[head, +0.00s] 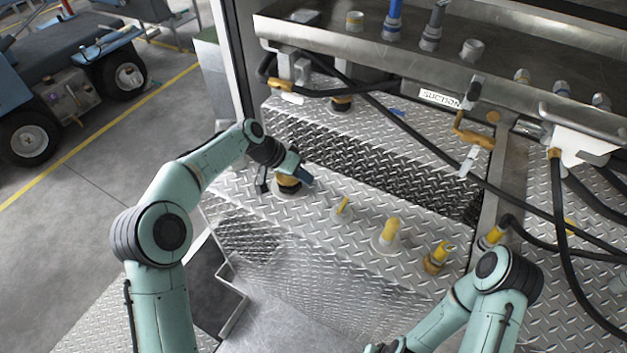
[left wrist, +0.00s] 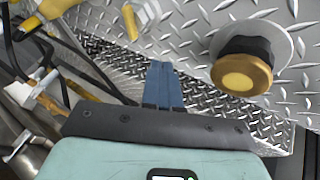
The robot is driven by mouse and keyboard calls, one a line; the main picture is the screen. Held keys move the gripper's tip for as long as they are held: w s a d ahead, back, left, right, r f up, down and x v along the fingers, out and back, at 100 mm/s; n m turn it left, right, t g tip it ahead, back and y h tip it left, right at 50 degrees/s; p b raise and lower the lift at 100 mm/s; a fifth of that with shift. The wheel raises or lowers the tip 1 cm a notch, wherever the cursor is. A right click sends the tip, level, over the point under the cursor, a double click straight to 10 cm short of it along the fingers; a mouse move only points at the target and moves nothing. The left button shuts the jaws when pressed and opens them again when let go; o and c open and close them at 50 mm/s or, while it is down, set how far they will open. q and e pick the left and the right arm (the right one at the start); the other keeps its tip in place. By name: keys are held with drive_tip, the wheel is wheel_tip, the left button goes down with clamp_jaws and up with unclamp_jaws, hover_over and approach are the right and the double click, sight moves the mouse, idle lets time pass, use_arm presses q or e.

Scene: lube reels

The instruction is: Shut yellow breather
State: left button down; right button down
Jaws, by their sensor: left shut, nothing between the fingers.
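A round cap with a yellow top and black neck (head: 288,184) stands on a flange on the diamond-plate tank top; I take it for the yellow breather, but no label shows. In the left wrist view the yellow-gold cap (left wrist: 240,76) is upper right, over its black neck and grey flange. I cannot tell whether it is fully seated. My left gripper (head: 304,176) is right by the cap in the head view, partly covering it. In the left wrist view its blue fingers (left wrist: 163,84) are together and empty, left of the cap and apart from it in the picture. My right gripper is out of view.
A small yellow handle (head: 343,205), a yellow cylinder (head: 390,230) and a brass-yellow fitting (head: 437,258) stand to the right on the tank top. Black hoses (head: 430,140) cross above it. A metal tray (head: 380,42) with fittings runs along the back.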

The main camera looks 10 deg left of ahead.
sight(343, 207)
use_arm(q)
drive_tip(key=x, duration=0.7)
drive_tip(key=shift+d+f, duration=0.1)
drive_tip(key=shift+f, duration=0.1)
drive_tip(key=d, duration=0.3)
drive_tip(key=shift+s+d+f, duration=0.1)
drive_tip(key=shift+s+f, duration=0.15)
drive_tip(key=shift+s, duration=0.1)
drive_tip(key=shift+s+d, duration=0.25)
drive_tip(key=shift+d, duration=0.2)
drive_tip(key=shift+a, duration=0.15)
